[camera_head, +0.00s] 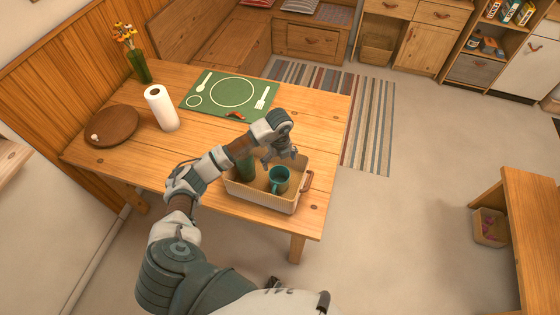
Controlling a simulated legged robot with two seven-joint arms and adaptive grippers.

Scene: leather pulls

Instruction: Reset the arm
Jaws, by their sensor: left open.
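My left arm comes up from the bottom left and reaches over the wooden table (310,105). My left gripper (280,157) is open above the woven basket (262,196) at the table's near right corner. A teal mug (279,179) stands in the basket under the gripper, which looks empty. A green object (247,168) also stands in the basket, partly hidden by my arm. I cannot tell whether the fingers touch the mug. My right gripper is not in view.
A green placemat (232,92) has a red item (236,115) at its near edge. A paper towel roll (161,108), a round wooden board (111,126) and a flower vase (137,62) stand at the left. Floor right of the table is clear up to another wooden table (530,220).

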